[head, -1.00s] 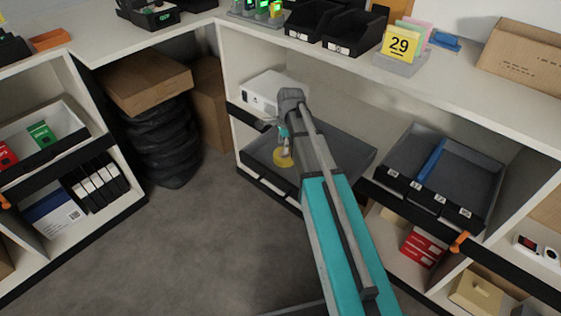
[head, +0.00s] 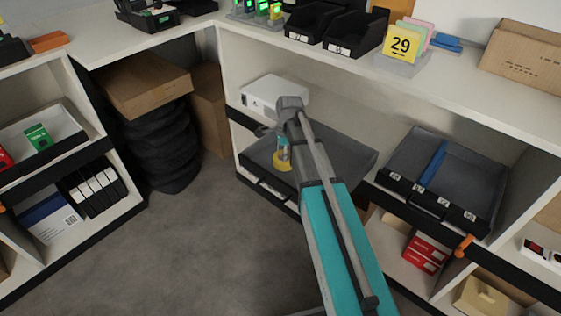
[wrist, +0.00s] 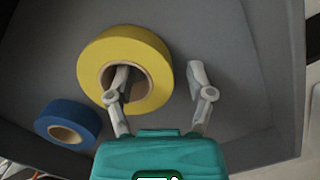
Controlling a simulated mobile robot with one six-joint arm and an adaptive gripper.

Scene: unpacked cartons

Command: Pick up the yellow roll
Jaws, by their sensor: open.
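The yellow roll (wrist: 98,58) lies flat in a dark grey tray (wrist: 235,60), with its brown core facing up in the wrist view. My gripper (wrist: 160,72) is open above it. The left finger is over the roll's core hole, and the right finger is beyond the roll's right rim, so the ring's right wall lies between them. I cannot tell how deep the fingers reach. In the head view the yellow roll (head: 282,165) is partly hidden by my gripper (head: 283,152).
A blue roll (wrist: 68,112) lies in the tray just below and left of the yellow one. A white box (head: 268,93) stands on the shelf behind the tray. The shelf wall and worktop (head: 455,95) are close around my arm.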

